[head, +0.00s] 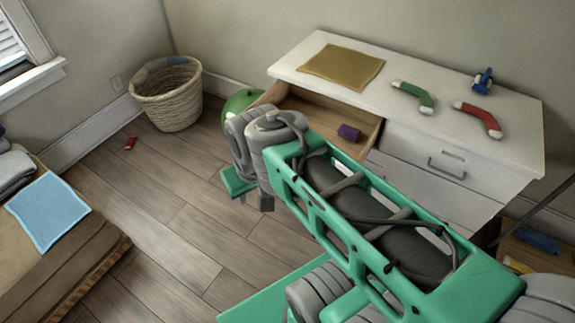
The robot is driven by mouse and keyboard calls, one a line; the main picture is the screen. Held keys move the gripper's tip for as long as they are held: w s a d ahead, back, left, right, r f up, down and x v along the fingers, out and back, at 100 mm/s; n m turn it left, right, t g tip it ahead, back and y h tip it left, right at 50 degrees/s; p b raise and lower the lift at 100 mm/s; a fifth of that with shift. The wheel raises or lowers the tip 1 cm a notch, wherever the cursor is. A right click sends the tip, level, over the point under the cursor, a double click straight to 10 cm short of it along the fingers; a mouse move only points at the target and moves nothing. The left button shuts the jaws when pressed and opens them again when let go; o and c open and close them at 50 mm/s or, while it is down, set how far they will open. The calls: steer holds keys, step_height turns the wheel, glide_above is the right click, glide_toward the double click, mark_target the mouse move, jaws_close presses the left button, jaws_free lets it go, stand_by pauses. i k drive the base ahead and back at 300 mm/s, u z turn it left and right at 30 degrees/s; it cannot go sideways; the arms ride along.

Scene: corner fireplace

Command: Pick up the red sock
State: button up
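The red sock (478,119) lies on the white dresser top near its front right. My gripper (252,198) points down over the floor, left of the dresser's open drawer, well away from the red sock. I see nothing held in it, but how far its fingers are apart is unclear at this angle. My arm reaches across the lower right of the view and hides part of the dresser front.
The dresser (445,95) also bears a green sock (413,97), a mustard cloth (341,67) and a blue toy (483,80). Its open drawer (296,103) holds a purple item (348,132). A wicker basket (168,98) stands in the corner. A small red item (131,143) lies on the otherwise mostly clear floor.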

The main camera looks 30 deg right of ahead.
mark_target(494, 131)
steer(key=u, duration=0.35)
steer(key=k, duration=0.2)
steer(key=z, duration=0.9)
steer(key=i, duration=0.4)
steer(key=z, duration=2.2)
steer(key=i, duration=1.35)
steer(key=u, duration=0.65)
